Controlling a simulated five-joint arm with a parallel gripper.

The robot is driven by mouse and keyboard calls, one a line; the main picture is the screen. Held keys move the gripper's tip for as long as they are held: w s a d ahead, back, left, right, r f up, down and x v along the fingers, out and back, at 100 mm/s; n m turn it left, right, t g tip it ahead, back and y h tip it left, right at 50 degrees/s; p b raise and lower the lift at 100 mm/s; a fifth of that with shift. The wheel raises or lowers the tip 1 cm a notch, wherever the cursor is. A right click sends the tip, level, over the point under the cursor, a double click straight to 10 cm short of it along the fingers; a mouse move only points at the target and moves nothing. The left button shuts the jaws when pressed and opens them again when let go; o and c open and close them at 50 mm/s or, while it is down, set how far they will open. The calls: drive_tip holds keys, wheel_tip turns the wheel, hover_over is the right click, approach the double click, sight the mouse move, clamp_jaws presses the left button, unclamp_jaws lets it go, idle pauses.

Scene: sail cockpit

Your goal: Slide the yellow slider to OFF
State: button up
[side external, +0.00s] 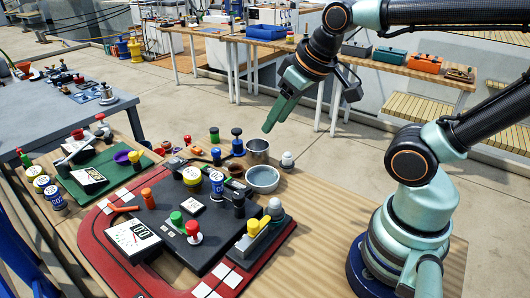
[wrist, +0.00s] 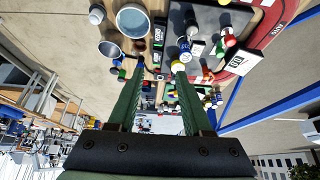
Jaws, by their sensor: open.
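I cannot make out the slider in the wrist view.
A metal cup (side external: 258,150) and a grey bowl (side external: 262,179) stand behind the panel. A grey dome-topped knob (side external: 275,208) is beside the slider. Red and green knobs (side external: 194,232) rise left of it. Bare wood (side external: 335,190) lies to the right.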

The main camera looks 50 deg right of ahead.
drive_tip(key=shift+o, duration=1)
drive_tip(key=m+g, duration=0.6)
drive_tip(key=m, duration=0.3)
approach(253, 223)
wheel_tip(253, 223, down, 9)
drive_tip(key=shift+s+r, duration=0.15)
drive_tip(key=shift+c, duration=0.4)
clamp_jaws()
